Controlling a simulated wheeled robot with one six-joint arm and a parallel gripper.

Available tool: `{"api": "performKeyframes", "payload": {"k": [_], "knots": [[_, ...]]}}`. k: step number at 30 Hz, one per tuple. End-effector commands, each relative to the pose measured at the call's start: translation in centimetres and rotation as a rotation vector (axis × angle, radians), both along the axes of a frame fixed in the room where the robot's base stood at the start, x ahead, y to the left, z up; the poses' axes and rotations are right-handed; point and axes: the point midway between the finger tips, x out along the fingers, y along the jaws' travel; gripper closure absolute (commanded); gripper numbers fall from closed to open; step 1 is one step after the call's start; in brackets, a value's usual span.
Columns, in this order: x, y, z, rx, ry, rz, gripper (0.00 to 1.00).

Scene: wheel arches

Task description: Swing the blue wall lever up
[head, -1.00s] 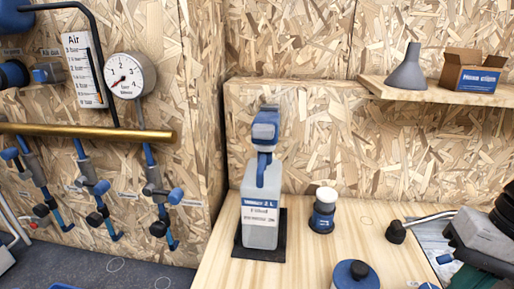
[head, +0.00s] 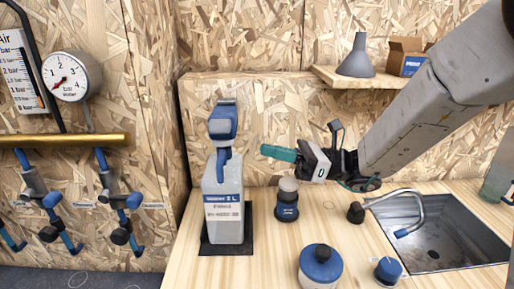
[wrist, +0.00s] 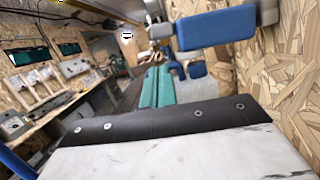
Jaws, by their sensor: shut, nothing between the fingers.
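The blue wall lever (head: 222,126) is on the chipboard panel in the head view, above a translucent canister (head: 224,205). Its blue handle hangs just over the canister's blue top. In the wrist view the lever (wrist: 228,27) shows as a wide blue paddle with a grey part, at the upper right. My gripper (head: 264,150) is shut and empty, with teal fingers pointing left. In the head picture its tips are to the right of the lever and slightly lower, with a visible gap. In the wrist view the gripper (wrist: 158,78) is below and left of the paddle.
A dark jar with a pale cap (head: 287,200) stands below my gripper. A sink with a tap (head: 425,215) is at the right. A shelf (head: 355,78) holds a grey funnel (head: 357,57) and a cardboard box (head: 407,55). Gauge and pipework (head: 65,140) are on the left wall.

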Motion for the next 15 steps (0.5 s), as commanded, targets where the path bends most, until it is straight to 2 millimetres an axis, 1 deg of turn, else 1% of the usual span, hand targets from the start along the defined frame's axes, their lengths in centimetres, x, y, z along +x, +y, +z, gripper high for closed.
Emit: {"api": "performKeyframes", "payload": {"k": [1,9,12,15], "knots": [[-0.1,0.9,0.2,0.0,-0.002,0.004,1.0],[-0.3,5.7,1.4,-0.002,-0.003,0.005,1.0],[-0.4,7.0,1.8,-0.002,-0.003,0.004,1.0],[-0.4,7.9,2.0,-0.002,-0.003,0.004,1.0]]}}
